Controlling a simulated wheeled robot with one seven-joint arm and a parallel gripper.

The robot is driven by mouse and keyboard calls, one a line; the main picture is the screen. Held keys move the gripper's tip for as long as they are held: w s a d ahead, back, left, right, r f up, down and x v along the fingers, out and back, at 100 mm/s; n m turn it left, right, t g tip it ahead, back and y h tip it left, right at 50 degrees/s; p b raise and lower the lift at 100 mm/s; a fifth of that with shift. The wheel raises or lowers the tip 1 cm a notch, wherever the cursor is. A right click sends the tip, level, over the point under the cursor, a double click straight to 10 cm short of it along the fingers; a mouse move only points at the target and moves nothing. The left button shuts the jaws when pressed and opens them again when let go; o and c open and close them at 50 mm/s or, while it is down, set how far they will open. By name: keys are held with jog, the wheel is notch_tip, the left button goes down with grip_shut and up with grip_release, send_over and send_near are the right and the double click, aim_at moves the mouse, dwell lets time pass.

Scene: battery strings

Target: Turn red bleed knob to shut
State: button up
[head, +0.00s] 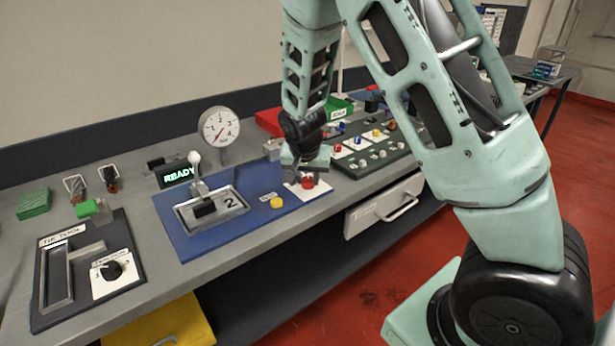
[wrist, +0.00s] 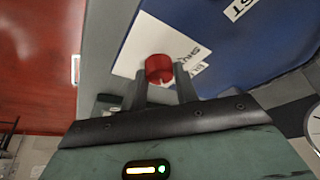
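The red bleed knob (wrist: 159,68) is a short round knob on a white label plate (wrist: 150,38) with partly hidden dark lettering. In the head view the knob (head: 308,182) sits at the right end of the blue panel (head: 240,222). My gripper (wrist: 161,80) points at the knob, with one fingertip on either side of its near part. The fingers look apart, with a small gap beside the knob; I cannot tell whether either touches it. In the head view my gripper (head: 295,178) is just behind and left of the knob, its fingers partly hidden.
A dark green panel of small knobs (head: 375,152) lies to the right. A drawer (head: 384,206) hangs below the bench.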

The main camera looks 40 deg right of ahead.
jog(key=shift+n, duration=0.3)
jog(key=shift+c, duration=0.3)
jog(key=n, duration=0.1)
jog(key=n+y, duration=0.1)
jog(key=n, duration=0.1)
jog(key=shift+s+d+t+y, duration=0.15)
jog(key=shift+d+t+y, duration=0.05)
jog(key=shift+t+y, duration=0.1)
jog(key=n+p, duration=0.2)
jog(key=n+y+p, duration=0.1)
jog(key=n, duration=0.1)
jog(key=shift+d+r, duration=0.1)
jog(key=shift+r, duration=0.15)
jog(key=n+y+p, duration=0.1)
jog(key=n+p, duration=0.2)
jog(key=p, duration=0.1)
jog(key=n+y+p, duration=0.1)
jog(key=n+p, duration=0.2)
jog(key=p, duration=0.1)
jog(key=shift+r+y+p, duration=0.1)
jog(key=shift+y+p, duration=0.2)
jog(key=shift+p, duration=0.05)
jog(key=n+y+p, duration=0.1)
jog(key=n+p, duration=0.2)
jog(key=shift+d, duration=0.15)
jog(key=shift+f+n+g+p, duration=0.3)
jog(key=shift+n+g+p, duration=0.2)
jog(key=shift+n+p, duration=0.35)
jog(key=shift+f, duration=0.1)
